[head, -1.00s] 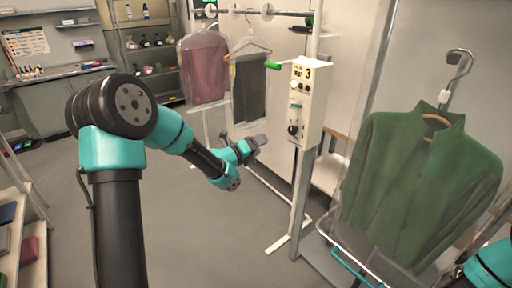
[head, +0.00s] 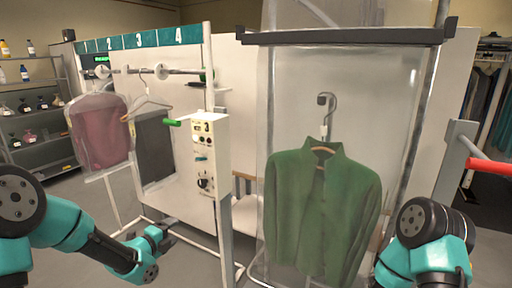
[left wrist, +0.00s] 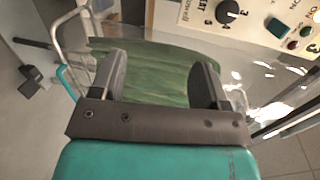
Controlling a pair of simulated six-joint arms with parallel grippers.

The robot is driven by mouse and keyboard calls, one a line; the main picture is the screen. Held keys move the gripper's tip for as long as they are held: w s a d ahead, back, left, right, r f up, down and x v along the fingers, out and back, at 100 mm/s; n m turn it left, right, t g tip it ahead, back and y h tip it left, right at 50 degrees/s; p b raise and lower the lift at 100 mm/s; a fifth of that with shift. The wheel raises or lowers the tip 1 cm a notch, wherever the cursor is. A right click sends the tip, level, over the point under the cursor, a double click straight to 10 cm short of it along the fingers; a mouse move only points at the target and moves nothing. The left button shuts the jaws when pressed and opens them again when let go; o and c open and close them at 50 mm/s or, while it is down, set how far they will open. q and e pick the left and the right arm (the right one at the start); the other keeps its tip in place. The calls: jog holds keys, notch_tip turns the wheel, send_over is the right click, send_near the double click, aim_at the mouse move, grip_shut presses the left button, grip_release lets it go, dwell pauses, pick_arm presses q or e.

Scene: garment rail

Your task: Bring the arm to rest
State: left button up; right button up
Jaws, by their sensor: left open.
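My left arm comes in from the left in the head view, teal and black, low in the picture. Its gripper (head: 166,238) is in front of the garment rail, below and left of the control box. In the left wrist view the two grey fingers stand apart with nothing held between them (left wrist: 160,72). A green jacket (left wrist: 150,65) shows beyond the fingers. My right arm shows only in part at the lower right of the head view; its gripper is out of the picture.
The green jacket (head: 320,210) hangs in a clear-walled frame. The control box (head: 209,155) is on an upright post. A bagged pink garment (head: 98,130) and a dark garment (head: 154,150) hang from the rail (head: 170,71). A red bar (head: 492,171) juts in at right.

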pick_arm(q)
jog(key=s+d+f+n+g+y, duration=0.1)
jog(key=s+f+n+g, duration=0.1)
jog(key=s+f+n, duration=0.4)
jog(key=s+d+f+n+g+y, duration=0.1)
jog(key=s+d+f+n+g, duration=0.15)
jog(key=f, duration=0.55)
jog(key=s+d+f+n+g, duration=0.1)
jog(key=s+f+n+g, duration=0.15)
jog(key=f+n, duration=0.35)
jog(key=s+d+f+n+g, duration=0.1)
jog(key=s+f+n+g, duration=0.2)
jog(key=s, duration=0.6)
jog(key=s+d+f+n+g, duration=0.2)
jog(key=s+f+n+g, duration=0.1)
jog(key=s+f+n, duration=0.4)
jog(key=shift+s+d+f+n+g+y, duration=0.3)
jog(key=shift+s+n+y, duration=0.15)
jog(key=shift+s, duration=0.75)
